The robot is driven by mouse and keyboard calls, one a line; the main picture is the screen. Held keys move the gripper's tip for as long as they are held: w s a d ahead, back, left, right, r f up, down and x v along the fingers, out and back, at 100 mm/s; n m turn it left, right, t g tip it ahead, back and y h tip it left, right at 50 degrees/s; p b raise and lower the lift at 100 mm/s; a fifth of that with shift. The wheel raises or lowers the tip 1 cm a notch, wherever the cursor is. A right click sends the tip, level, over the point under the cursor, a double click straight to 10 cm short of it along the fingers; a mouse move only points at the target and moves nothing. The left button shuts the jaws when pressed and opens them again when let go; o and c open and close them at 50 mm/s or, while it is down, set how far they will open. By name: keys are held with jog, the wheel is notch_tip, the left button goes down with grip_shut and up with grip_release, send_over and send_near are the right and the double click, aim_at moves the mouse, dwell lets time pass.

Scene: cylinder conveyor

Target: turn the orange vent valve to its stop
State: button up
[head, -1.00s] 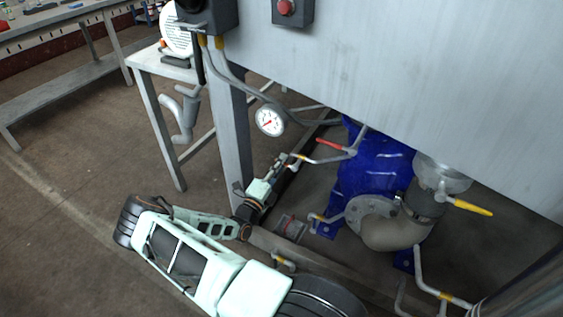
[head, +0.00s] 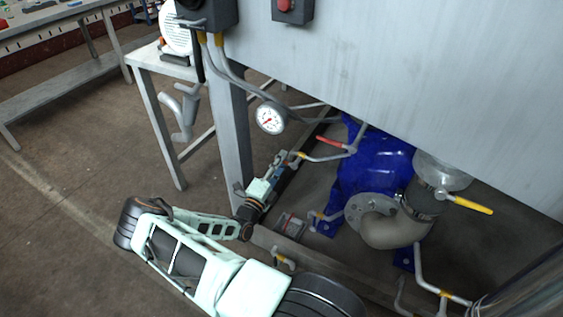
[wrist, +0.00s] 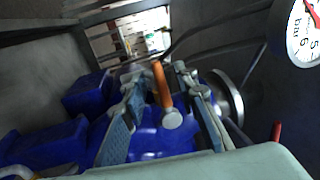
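The orange vent valve handle (wrist: 162,85) shows in the wrist view as a short lever with a pale round end (wrist: 172,120) toward the camera. My gripper (wrist: 158,80) is open, with one blue-grey finger on each side of the handle. Gaps show between the handle and both fingers, so I see no grip on it. In the head view my gripper (head: 281,160) reaches under the grey panel, close to a small orange piece (head: 298,155) on a pipe. The valve's body is largely hidden there.
A pressure gauge (head: 270,118) hangs left of the blue pump (head: 370,175); it also shows in the wrist view (wrist: 304,32). A red-handled lever (head: 331,141) and a yellow-handled valve (head: 473,205) are nearby. The grey panel (head: 420,80) overhangs, and a frame post (head: 230,140) stands close to my arm.

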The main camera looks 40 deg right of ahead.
jog(key=v, duration=1.2)
jog(key=shift+w, duration=0.1)
